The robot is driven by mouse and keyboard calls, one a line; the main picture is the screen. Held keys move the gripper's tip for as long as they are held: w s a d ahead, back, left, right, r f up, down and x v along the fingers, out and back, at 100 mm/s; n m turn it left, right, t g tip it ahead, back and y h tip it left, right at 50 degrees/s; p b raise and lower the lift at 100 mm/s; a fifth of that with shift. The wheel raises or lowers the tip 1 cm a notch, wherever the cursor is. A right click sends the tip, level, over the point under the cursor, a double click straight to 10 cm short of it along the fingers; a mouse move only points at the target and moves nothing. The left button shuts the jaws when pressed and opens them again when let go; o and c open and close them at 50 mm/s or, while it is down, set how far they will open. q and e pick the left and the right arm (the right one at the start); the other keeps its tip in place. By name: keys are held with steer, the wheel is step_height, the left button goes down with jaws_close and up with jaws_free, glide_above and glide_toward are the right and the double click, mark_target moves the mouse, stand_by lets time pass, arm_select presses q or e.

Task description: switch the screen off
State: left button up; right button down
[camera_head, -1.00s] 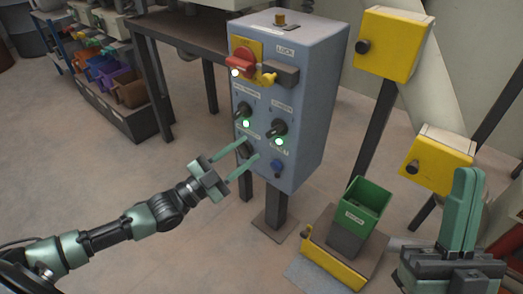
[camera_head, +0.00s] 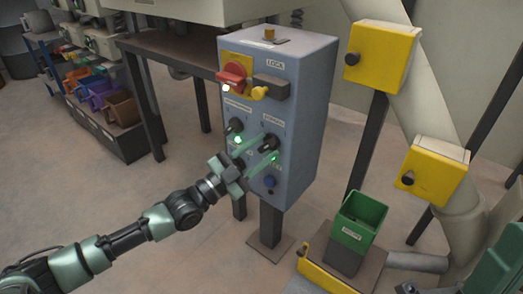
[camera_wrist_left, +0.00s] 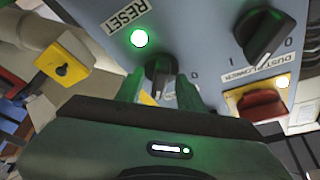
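The blue-grey control box (camera_head: 300,115) stands on a post in the middle of the head view. My left gripper (camera_head: 255,149) is in front of its face, with its two green fingers apart. In the left wrist view a dark knob (camera_wrist_left: 160,72) sits between the fingertips; I cannot tell whether they touch it. It appears to be the right-hand knob (camera_head: 270,142) of the head view. Its label is partly hidden. A green light (camera_wrist_left: 139,38) glows beside it. My right gripper (camera_head: 498,262) shows only partly at the lower right.
The dust blower knob (camera_wrist_left: 265,32) and red switch (camera_wrist_left: 262,105) are close to the left gripper. Yellow boxes (camera_head: 381,58) and a green bin (camera_head: 361,217) are to the right. Open floor lies at left.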

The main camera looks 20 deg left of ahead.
arm_select(q)
steer(key=shift+c, duration=0.4)
jaws_close()
